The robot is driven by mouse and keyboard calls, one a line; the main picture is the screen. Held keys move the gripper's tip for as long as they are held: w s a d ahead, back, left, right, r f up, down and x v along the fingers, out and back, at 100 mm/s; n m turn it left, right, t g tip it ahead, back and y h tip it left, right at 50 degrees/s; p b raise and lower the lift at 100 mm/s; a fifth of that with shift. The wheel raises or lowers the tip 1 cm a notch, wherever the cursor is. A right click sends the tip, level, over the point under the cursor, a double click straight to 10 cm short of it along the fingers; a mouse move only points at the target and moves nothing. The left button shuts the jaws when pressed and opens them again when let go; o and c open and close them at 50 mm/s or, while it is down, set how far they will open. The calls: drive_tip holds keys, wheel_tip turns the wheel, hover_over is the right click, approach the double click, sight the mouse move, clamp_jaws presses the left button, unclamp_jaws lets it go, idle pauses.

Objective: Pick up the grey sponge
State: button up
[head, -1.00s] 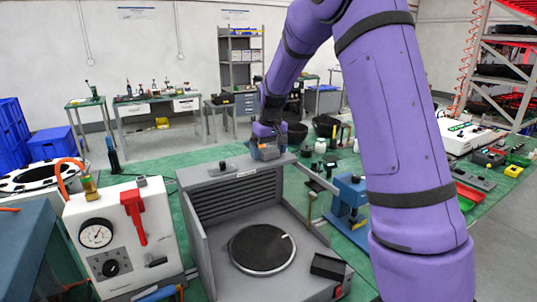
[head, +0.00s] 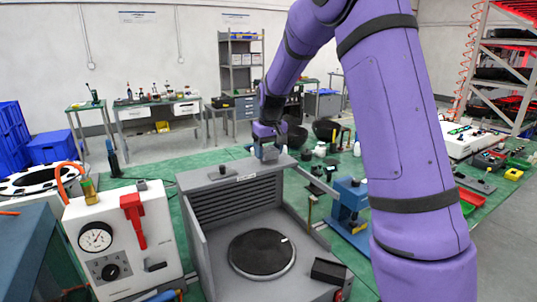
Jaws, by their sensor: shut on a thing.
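My gripper (head: 267,149) is at the end of the purple arm, small in the head view, just at the back top edge of the grey open-fronted machine (head: 222,192). It points downward and is shut on a small grey block, which I take to be the grey sponge (head: 270,155). The block shows only in part between the fingers. I cannot tell whether it still touches the surface under it.
A gauge box (head: 128,240) with a red lever stands left of the machine. A blue press (head: 349,200) stands to its right. Black bowls (head: 325,129) and small bottles sit behind on the green bench (head: 205,164). My arm crosses the right side of the view.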

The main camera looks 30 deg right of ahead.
drive_tip(key=shift+s+r, duration=0.25)
drive_tip(key=shift+r, duration=0.35)
drive_tip(key=shift+s+r, duration=0.2)
drive_tip(key=shift+r, duration=0.4)
drive_tip(key=s+a+r, duration=0.1)
drive_tip(key=s+a, duration=0.2)
drive_tip(key=s, duration=1.1)
drive_tip(key=shift+s+r, duration=0.2)
drive_tip(key=shift+s, duration=0.2)
